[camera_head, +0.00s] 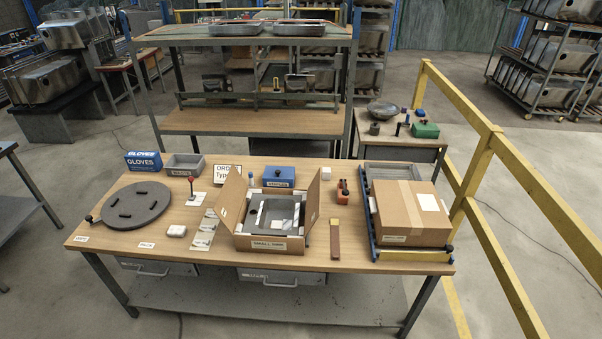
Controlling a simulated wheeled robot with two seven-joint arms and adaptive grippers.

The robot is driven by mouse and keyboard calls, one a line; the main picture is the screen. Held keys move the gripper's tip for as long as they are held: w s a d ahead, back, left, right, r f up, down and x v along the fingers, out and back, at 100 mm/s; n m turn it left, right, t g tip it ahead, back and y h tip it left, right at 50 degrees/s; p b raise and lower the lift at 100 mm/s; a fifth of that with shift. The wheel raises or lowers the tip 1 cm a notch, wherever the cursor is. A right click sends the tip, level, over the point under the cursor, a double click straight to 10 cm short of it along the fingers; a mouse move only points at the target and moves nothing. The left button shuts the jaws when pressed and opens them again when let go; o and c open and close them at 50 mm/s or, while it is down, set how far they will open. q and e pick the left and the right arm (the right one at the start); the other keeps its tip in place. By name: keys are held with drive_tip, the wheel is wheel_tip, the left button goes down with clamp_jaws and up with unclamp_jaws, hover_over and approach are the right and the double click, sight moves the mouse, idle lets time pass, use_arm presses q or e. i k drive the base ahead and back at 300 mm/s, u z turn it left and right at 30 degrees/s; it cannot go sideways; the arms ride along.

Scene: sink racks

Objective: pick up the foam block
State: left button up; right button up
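An open cardboard box (270,243) sits at the front middle with a grey sink-like part and white packing pieces inside. Neither of my grippers is in view.
A dark round turntable (136,206) lies left of the white block, and a strip with several parts (204,230) lies right of it. A closed carton (410,212) sits on the right. A yellow railing (490,165) runs beyond the bench's right side.

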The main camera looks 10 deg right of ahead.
sight(325, 171)
drive_tip(key=u, duration=0.4)
drive_tip(key=i, duration=1.2)
drive_tip(key=z, duration=0.35)
